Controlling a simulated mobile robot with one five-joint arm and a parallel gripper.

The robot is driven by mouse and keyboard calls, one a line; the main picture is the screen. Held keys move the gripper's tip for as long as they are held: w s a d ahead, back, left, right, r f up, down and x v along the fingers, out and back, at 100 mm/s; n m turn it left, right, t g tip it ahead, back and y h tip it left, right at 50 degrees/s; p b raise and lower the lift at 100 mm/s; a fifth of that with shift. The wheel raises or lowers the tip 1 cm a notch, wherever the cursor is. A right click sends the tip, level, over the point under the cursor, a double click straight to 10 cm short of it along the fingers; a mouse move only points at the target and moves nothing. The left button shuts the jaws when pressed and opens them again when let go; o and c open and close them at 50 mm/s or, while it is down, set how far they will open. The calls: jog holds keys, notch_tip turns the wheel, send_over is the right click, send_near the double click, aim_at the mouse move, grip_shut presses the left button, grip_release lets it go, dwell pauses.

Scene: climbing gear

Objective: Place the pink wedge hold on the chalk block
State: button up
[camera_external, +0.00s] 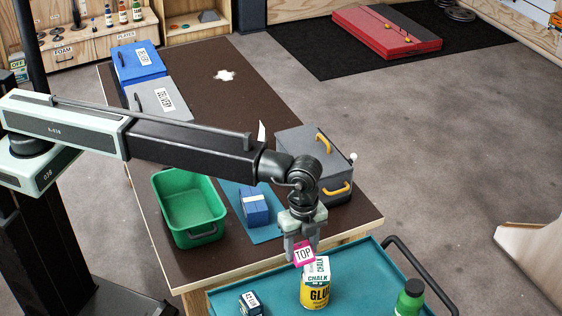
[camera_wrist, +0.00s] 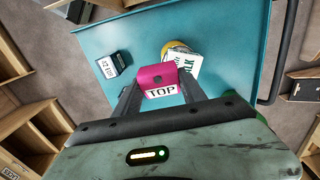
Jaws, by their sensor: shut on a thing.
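The pink wedge hold (camera_external: 304,255), with a white TOP label, is between the fingers of my gripper (camera_external: 302,244), which is shut on it. In the wrist view the wedge (camera_wrist: 156,76) sits between the two dark fingers (camera_wrist: 160,90). The white chalk block (camera_external: 320,267), with green lettering, rests on top of a yellow glue can (camera_external: 315,295). In the external view the wedge overlaps the block's upper left; in the wrist view the block (camera_wrist: 187,66) shows right of and beyond the wedge. I cannot tell whether they touch.
The can stands on a teal cart top (camera_external: 374,272) with a dark handle rail. A small dark labelled box (camera_external: 250,302) and a green bottle (camera_external: 410,298) are on either side. The brown table (camera_external: 215,265) behind holds a green bin (camera_external: 188,205) and a grey case (camera_external: 310,160).

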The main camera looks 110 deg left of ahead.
aim_at(307, 252)
jog(key=shift+w, duration=0.6)
jog(key=f+b, duration=0.4)
jog(key=shift+w, duration=0.2)
jog(key=shift+r, duration=0.2)
jog(key=shift+f, duration=0.15)
jog(key=o, duration=1.5)
notch_tip(307, 252, up, 13)
jog(key=p, duration=1.2)
jog(key=shift+f+p, duration=0.2)
jog(key=shift+p, duration=0.15)
jog(key=s+n, duration=0.3)
jog(key=s, duration=0.8)
jog(key=s+d+n, duration=0.1)
jog(key=s+n, duration=0.2)
jog(key=s, duration=0.7)
jog(key=s+n, duration=0.3)
jog(key=s, duration=0.8)
jog(key=shift+s+d+f, duration=0.15)
jog(key=shift+s+d, duration=0.2)
